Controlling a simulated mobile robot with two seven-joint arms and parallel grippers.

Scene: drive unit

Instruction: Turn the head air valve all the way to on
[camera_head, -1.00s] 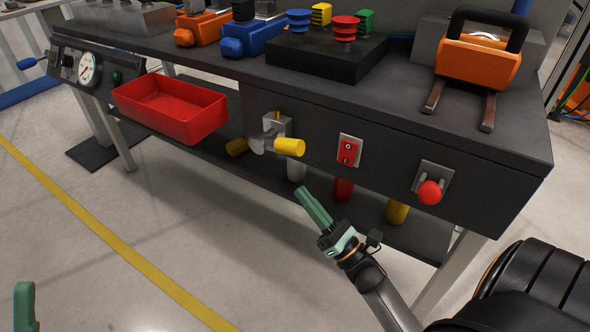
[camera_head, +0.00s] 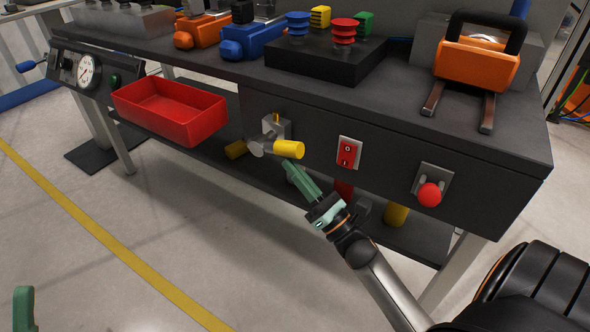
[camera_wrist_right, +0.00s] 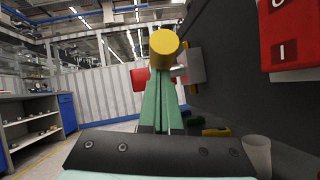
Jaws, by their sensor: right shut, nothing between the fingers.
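The head air valve (camera_head: 262,147) is on the bench's front panel, with a grey mount and a handle with yellow ends. My left gripper (camera_head: 23,308) shows only as a green finger bit at the lower left.
A red tray (camera_head: 175,110) hangs left of the valve. A red switch (camera_head: 348,153) and a red knob (camera_head: 429,194) are on the panel to the right. Yellow and red cylinders stand on the lower shelf. The floor in front is clear.

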